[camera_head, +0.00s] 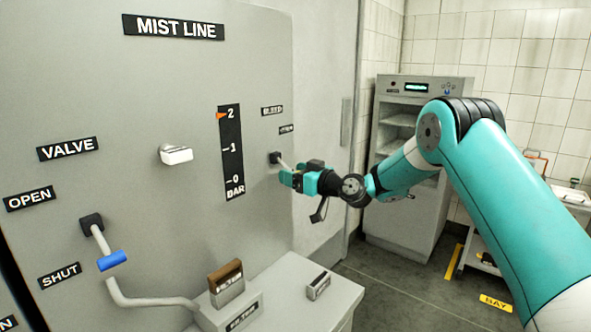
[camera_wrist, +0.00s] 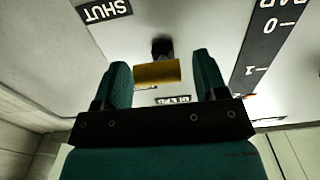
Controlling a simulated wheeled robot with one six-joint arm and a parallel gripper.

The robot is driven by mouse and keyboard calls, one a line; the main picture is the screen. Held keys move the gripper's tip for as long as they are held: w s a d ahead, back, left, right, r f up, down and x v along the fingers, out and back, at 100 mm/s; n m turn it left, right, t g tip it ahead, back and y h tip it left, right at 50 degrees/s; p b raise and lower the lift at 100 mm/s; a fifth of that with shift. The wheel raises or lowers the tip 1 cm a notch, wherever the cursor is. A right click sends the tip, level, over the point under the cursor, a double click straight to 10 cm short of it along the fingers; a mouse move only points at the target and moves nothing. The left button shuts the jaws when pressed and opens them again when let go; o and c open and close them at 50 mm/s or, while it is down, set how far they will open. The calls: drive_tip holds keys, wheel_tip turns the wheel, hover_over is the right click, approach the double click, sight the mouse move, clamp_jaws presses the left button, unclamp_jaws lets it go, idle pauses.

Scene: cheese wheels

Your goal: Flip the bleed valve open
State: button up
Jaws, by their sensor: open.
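The bleed valve (camera_head: 275,157) is a small black hub on the grey panel, with a pale lever reaching right and down toward my gripper (camera_head: 286,178). In the wrist view the dark hub (camera_wrist: 162,47) shows beyond a yellow lever grip (camera_wrist: 157,73). That grip lies between the two teal fingers of my gripper (camera_wrist: 160,64), with gaps on both sides. My gripper is open and does not hold the grip. A SHUT label (camera_wrist: 104,10) shows upside down in the wrist view. In the head view, my gripper hides the lever's end.
The gauge strip (camera_head: 231,152) has its orange pointer near 2. A white valve handle (camera_head: 176,154) and a blue-gripped lever (camera_head: 112,260) are farther left. A ledge (camera_head: 330,292) with small blocks juts out below. A steel cabinet (camera_head: 405,225) stands behind; floor between is clear.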

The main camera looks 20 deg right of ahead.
drive_tip(key=shift+c, duration=0.5)
clamp_jaws()
